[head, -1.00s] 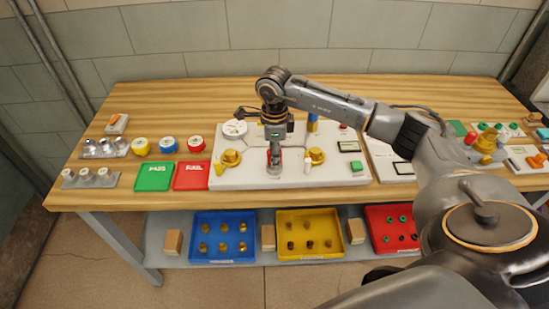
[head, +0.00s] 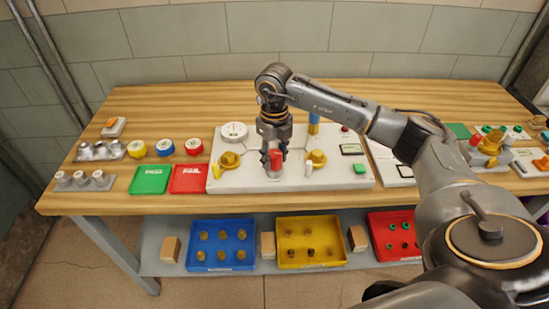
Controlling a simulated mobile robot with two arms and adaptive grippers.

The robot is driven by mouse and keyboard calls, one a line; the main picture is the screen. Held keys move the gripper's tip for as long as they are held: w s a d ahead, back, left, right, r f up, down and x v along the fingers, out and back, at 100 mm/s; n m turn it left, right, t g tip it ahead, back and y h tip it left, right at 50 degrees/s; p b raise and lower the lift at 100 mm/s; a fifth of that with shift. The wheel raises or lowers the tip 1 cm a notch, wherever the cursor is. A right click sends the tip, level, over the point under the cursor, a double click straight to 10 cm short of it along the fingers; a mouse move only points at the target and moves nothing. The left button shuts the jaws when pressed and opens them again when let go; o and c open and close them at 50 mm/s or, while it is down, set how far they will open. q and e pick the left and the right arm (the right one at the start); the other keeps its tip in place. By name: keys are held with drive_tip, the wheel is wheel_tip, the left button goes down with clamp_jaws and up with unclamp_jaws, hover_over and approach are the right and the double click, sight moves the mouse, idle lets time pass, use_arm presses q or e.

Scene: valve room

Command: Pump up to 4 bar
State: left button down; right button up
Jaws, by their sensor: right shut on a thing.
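A white test panel (head: 300,180) lies on the wooden bench. It carries a round white gauge (head: 233,132), too small to read. A blue upright cylinder (head: 313,125) stands behind the right valve. My right gripper (head: 275,157) points down over the middle of the panel, shut on a red-topped grey piece (head: 276,163). The fingers partly hide this piece. The panel also has a small display (head: 352,149) and a green button (head: 360,168). My left gripper is out of view.
A green tray (head: 150,180) and a red tray (head: 188,179) lie left of the panel, with several coloured rolls behind. Blue, yellow and red bins (head: 222,265) (head: 312,263) (head: 396,255) sit on the lower shelf. My right arm covers part of the bench's right side.

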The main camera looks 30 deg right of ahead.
sight(275, 153)
drive_tip(key=shift+m, duration=2)
drive_tip(key=o, duration=1.2)
wheel_tip(275, 153, up, 12)
drive_tip(key=shift+r, duration=0.1)
